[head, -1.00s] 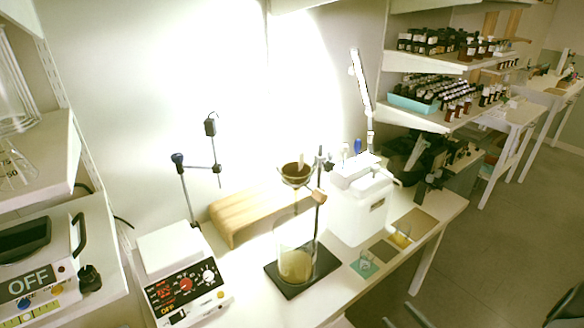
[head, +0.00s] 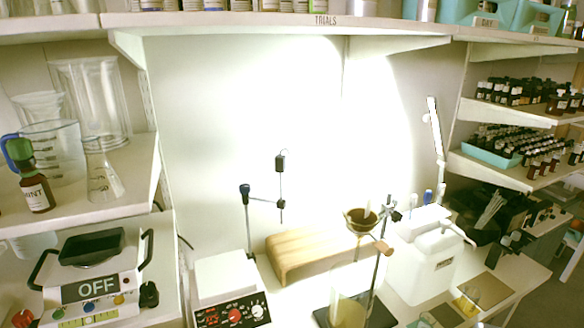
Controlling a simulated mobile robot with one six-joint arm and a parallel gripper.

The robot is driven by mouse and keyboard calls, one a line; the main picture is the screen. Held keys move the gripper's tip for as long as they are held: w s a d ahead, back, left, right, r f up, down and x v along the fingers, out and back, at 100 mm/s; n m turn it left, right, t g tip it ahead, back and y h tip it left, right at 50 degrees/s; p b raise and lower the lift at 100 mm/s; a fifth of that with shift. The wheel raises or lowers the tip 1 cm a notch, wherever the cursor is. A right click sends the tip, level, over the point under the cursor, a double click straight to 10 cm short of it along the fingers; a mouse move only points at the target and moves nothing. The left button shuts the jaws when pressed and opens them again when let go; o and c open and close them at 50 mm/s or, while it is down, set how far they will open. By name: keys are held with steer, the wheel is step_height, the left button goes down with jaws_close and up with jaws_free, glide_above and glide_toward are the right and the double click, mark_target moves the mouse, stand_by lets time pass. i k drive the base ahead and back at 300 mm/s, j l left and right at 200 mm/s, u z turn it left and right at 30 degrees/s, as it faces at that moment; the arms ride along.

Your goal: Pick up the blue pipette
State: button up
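The left one (head: 428,197) is the bluer and may be the blue pipette; the right one (head: 441,191) is paler. They are too small to name surely, and the white container (head: 430,255) hides their lower parts. My gripper is not in view.
A wooden riser (head: 310,250) and a hotplate (head: 228,290) are to the left. Shelves of bottles (head: 510,95) hang at the right. An overhead shelf (head: 250,20) crosses the top.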

mark_target(428, 196)
steer(key=l+z, duration=0.15)
steer(key=z, duration=0.6)
